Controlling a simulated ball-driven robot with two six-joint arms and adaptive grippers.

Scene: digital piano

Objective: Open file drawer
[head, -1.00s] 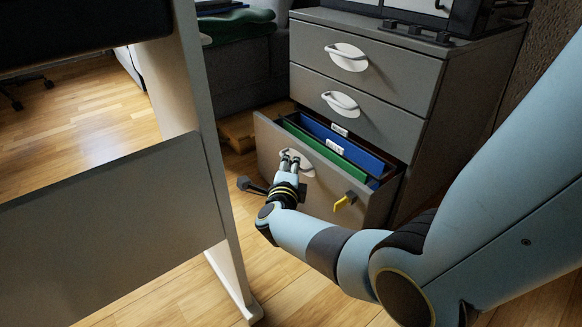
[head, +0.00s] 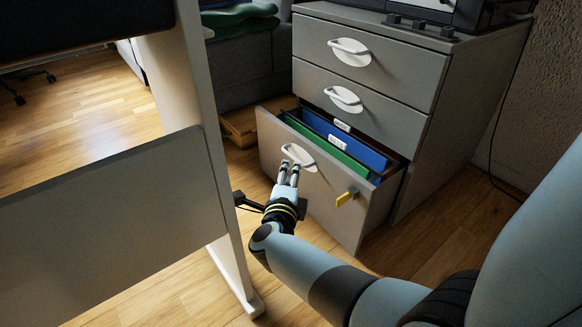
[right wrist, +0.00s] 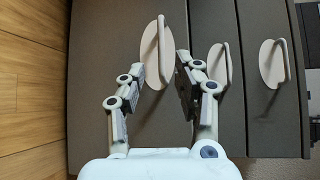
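The file drawer (head: 318,195) is the bottom drawer of a grey cabinet and stands pulled out. Green and blue hanging files (head: 342,140) with white labels show inside. Its white handle (head: 298,154) has an oval backplate and is also in the right wrist view (right wrist: 151,50). A yellow key (head: 346,197) is at the drawer front's right side. My right gripper (head: 288,172) is open in front of the handle; in the right wrist view its fingers (right wrist: 162,72) are spread, with the handle between and beyond the tips. It holds nothing. My left gripper is not in view.
Two shut drawers (head: 372,62) with white handles are above. A grey desk panel (head: 110,225) and its leg (head: 215,170) stand close on the left. A dark machine (head: 485,14) sits on the cabinet. Wood floor is free in front of the drawer.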

